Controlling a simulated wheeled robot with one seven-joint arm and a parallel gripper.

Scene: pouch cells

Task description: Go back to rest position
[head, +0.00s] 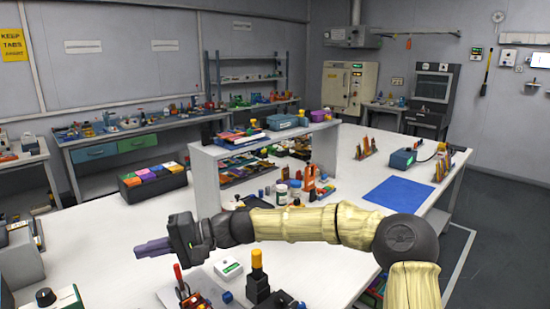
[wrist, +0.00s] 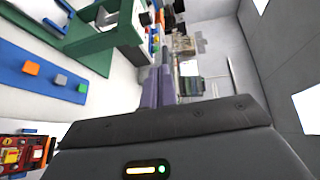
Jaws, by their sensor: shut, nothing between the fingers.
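My gripper (head: 140,249) shows in the head view at the end of my arm, which stretches to the left above the white table (head: 120,270). Its purple-grey fingers point left and are together, with nothing between them. The fingers also show in the wrist view (wrist: 159,85), side by side and closed. The gripper looks to be above the table and apart from the things on it.
A black box with coloured blocks (head: 152,182) stands behind my gripper. A white shelf unit (head: 207,180) stands behind my forearm, with bottles beside it. A white device (head: 228,268) and a yellow-topped tool (head: 257,275) stand in front. A blue mat (head: 398,194) lies at right.

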